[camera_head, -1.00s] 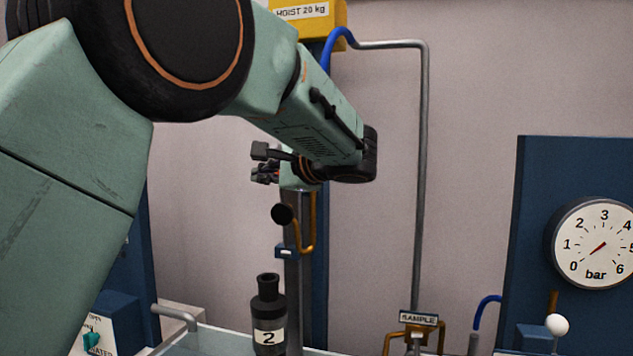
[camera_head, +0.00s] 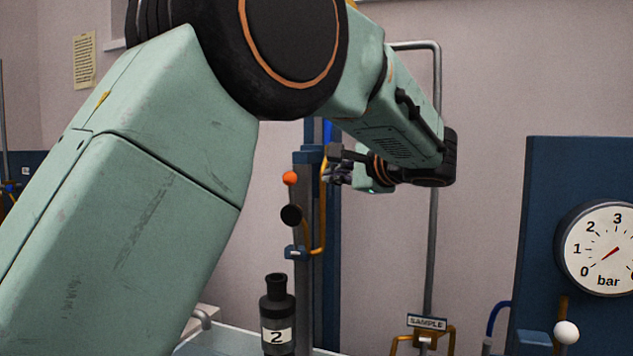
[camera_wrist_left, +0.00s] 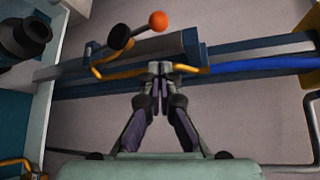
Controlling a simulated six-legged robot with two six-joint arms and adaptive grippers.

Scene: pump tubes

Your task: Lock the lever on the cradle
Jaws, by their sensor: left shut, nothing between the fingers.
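A lever with an orange ball knob (camera_head: 290,178) is on the grey upright column (camera_head: 306,235). The orange knob also shows in the left wrist view (camera_wrist_left: 158,21), on a thin rod. I cannot tell from the lever's angle whether it is locked. A blue bracket (camera_head: 308,155) sits high on the column; I cannot tell for sure whether it is the cradle. My left gripper (camera_head: 338,168) is shut and empty, to the right of the orange knob and apart from it. In the wrist view its closed fingertips (camera_wrist_left: 160,72) point toward the column, below the knob. My right gripper is out of view.
A black knob (camera_head: 291,215) and a yellow bent pipe (camera_head: 322,225) are close by on the column. A black bottle marked 2 (camera_head: 277,318) stands in front. A grey pipe (camera_head: 432,250) and a gauge panel (camera_head: 545,190) stand to the right.

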